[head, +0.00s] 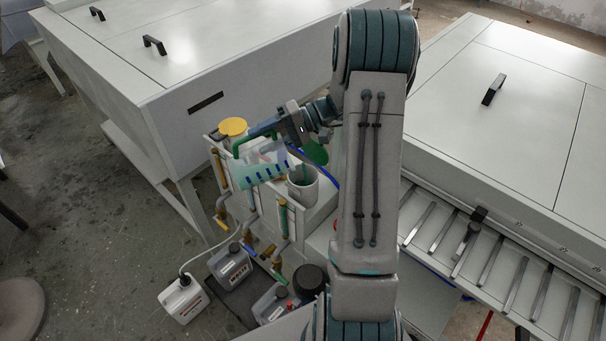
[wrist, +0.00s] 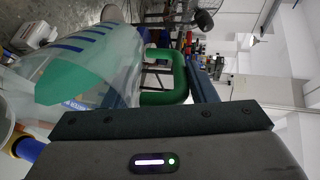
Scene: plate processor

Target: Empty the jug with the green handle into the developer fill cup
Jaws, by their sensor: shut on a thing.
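The clear jug (head: 262,173) with blue marks and a green handle (head: 240,146) hangs strongly tilted in my gripper (head: 262,129). My gripper is shut on the green handle, which also shows in the wrist view (wrist: 178,82). Green liquid (wrist: 70,78) shows inside the jug in the wrist view. A grey open cup (head: 304,190), apparently the developer fill cup, stands on the white tank unit just right of the jug. A green round lid (head: 316,152) is beside it. The jug's right end is close to the cup's rim; I cannot tell whether liquid is flowing.
A yellow lid (head: 233,127) covers another opening on the tank unit (head: 322,208). Pipes with valves run down its front. Several bottles, including a white one (head: 184,299) and a grey one (head: 231,267), stand below. Large white processor housings (head: 165,60) flank the unit.

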